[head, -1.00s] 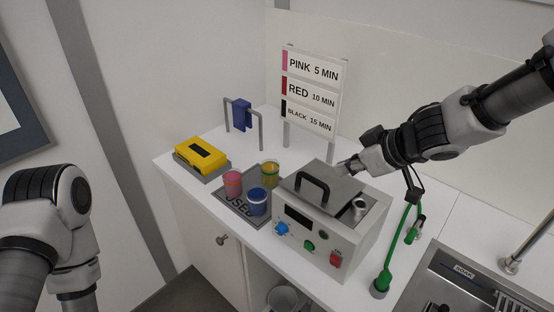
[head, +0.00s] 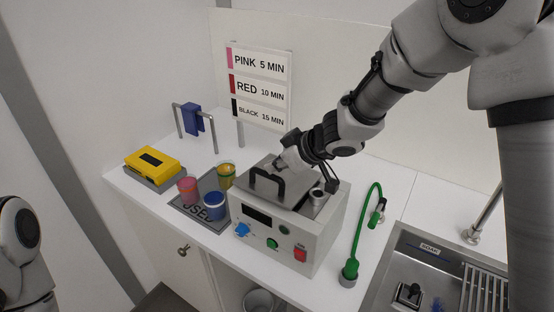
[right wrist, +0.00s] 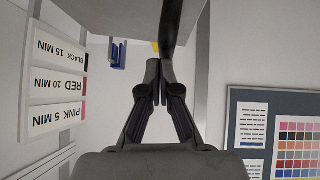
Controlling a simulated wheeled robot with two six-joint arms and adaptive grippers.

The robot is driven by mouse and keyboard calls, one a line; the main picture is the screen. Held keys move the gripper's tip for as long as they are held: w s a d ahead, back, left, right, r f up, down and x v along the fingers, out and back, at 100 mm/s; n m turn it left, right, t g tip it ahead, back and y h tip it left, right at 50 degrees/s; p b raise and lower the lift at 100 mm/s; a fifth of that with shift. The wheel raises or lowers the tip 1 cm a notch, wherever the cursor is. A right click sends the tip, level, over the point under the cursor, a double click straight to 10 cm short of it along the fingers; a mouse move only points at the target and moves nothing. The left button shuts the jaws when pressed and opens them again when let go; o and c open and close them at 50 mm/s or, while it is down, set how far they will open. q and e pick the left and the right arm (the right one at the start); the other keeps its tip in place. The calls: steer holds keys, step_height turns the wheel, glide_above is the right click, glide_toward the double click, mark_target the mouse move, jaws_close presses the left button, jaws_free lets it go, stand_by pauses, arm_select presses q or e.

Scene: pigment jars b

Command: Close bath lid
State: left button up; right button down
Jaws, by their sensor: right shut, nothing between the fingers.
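The bath (head: 325,235) is a grey box with a dark display and coloured knobs on its front. Its grey lid (head: 293,190), with a black arched handle (head: 267,184), lies over the left part of its top. The right part is uncovered, and a small round metal piece (head: 318,194) shows there. My right gripper (head: 280,165) is shut and empty at the lid's back edge, behind the handle; contact is unclear. In the right wrist view its closed fingers (right wrist: 155,80) are beside a dark curved bar (right wrist: 173,28), likely the handle. My left gripper is out of view.
Pink (head: 188,190), blue (head: 213,206) and yellow (head: 226,175) jars stand left of the bath. A yellow device (head: 153,164) is farther left. A sign (head: 258,88) stands behind. A green hose (head: 358,235) and a sink (head: 400,268) are at right.

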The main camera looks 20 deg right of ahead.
steer(key=shift+s+a, duration=0.2)
steer(key=shift+a, duration=0.4)
steer(key=shift+s+f+b, duration=0.15)
steer(key=shift+f+b, duration=0.2)
steer(key=shift+f, duration=0.25)
steer(key=shift+s+f+b, duration=0.15)
steer(key=shift+f+b, duration=0.15)
steer(key=shift+f, duration=0.25)
steer(key=shift+s+r, duration=0.1)
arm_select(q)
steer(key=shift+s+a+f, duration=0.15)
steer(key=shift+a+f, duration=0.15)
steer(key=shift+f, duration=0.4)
arm_select(e)
steer(key=shift+a, duration=0.2)
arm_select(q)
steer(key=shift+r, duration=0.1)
